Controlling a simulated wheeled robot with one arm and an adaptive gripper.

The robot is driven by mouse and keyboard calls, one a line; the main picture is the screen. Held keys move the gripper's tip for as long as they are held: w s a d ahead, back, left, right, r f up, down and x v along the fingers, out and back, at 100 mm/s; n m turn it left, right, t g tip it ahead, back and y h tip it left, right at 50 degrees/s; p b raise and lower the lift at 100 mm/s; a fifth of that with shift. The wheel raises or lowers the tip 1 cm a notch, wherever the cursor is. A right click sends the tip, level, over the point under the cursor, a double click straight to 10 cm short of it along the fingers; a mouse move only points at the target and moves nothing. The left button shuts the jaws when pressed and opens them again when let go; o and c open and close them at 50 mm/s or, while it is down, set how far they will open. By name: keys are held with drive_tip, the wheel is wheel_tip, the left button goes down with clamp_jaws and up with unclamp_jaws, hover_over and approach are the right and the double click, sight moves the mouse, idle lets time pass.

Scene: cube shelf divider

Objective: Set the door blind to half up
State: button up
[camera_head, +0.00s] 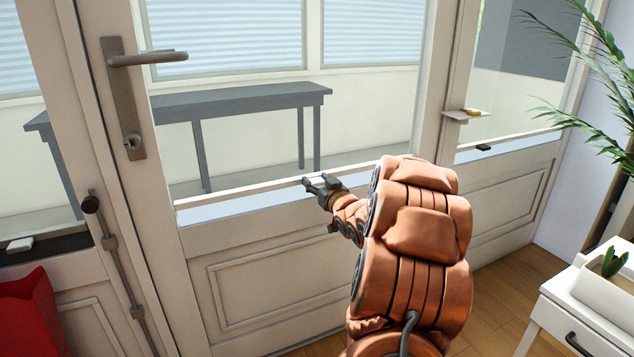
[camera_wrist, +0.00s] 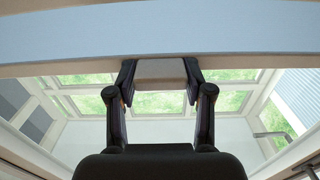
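The door blind (camera_head: 235,207) is a narrow light blue strip along the bottom of the door's glass, with most of the glass above it bare. A cream rail (camera_head: 250,190) runs along its upper edge. In the wrist view the blind (camera_wrist: 80,35) fills the top as a blue band, with the rail (camera_wrist: 60,66) below it. My gripper (camera_head: 322,183) is at the rail, right of the glass's middle. In the wrist view my gripper (camera_wrist: 160,88) has a finger against each side of a pale tab (camera_wrist: 160,70) on the rail. The tab fills the gap.
The door's lever handle (camera_head: 148,58) sticks out at upper left. A dark grey table (camera_head: 240,100) stands behind the glass. At right are a small ledge (camera_head: 455,115), a plant (camera_head: 590,50) and a white cabinet (camera_head: 560,320). A red object (camera_head: 30,315) is at lower left.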

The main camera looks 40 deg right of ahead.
drive_tip(key=shift+w+r, duration=0.1)
drive_tip(key=shift+r, duration=0.05)
clamp_jaws()
drive_tip(key=shift+r, duration=0.15)
